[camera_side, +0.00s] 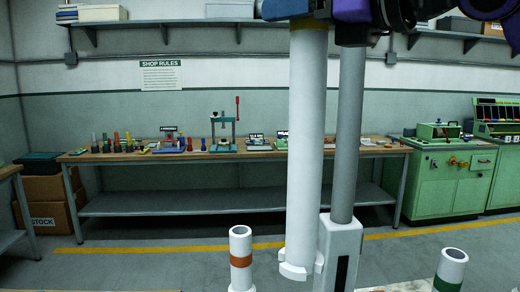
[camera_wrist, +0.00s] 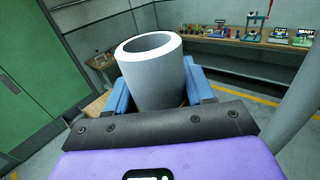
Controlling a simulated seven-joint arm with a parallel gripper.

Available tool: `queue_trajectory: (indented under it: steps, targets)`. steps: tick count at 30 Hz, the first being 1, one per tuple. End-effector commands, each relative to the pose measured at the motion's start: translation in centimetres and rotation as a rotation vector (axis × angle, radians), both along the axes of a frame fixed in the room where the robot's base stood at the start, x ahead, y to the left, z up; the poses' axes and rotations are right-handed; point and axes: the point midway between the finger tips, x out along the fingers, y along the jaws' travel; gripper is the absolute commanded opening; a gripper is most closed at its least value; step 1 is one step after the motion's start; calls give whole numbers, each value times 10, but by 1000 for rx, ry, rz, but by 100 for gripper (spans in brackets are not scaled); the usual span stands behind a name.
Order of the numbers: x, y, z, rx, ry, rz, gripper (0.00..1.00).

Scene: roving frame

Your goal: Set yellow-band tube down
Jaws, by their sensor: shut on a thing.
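The yellow-band tube (camera_side: 306,140) is a long white tube standing upright in the middle of the side view. Its yellow band (camera_side: 308,24) shows near the top, just under my gripper (camera_side: 300,10). White block-like pieces (camera_side: 295,270) show around its lower end; I cannot tell whether they belong to the tube or a holder, or what the tube rests on. In the wrist view, the tube's open white end (camera_wrist: 155,75) sits between the blue fingers of my gripper (camera_wrist: 160,95), which is shut on it.
An orange-band tube (camera_side: 240,246) stands left of the held tube, and a green-band tube (camera_side: 450,268) stands at the lower right. A grey post on a white base (camera_side: 340,240) stands close on the right. A workbench (camera_side: 190,155) runs along the back wall.

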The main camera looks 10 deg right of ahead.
Motion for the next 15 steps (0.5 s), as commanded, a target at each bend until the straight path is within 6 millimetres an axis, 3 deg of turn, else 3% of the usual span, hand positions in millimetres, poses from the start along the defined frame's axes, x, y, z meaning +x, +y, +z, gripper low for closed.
queue_trajectory:
  steps: [3,11,15]
  targets:
    - [-12,27,-3,2,-1,42,0]
    - [-35,70,-10,2,-3,109,0]
    - [-32,66,-18,3,-2,98,0]
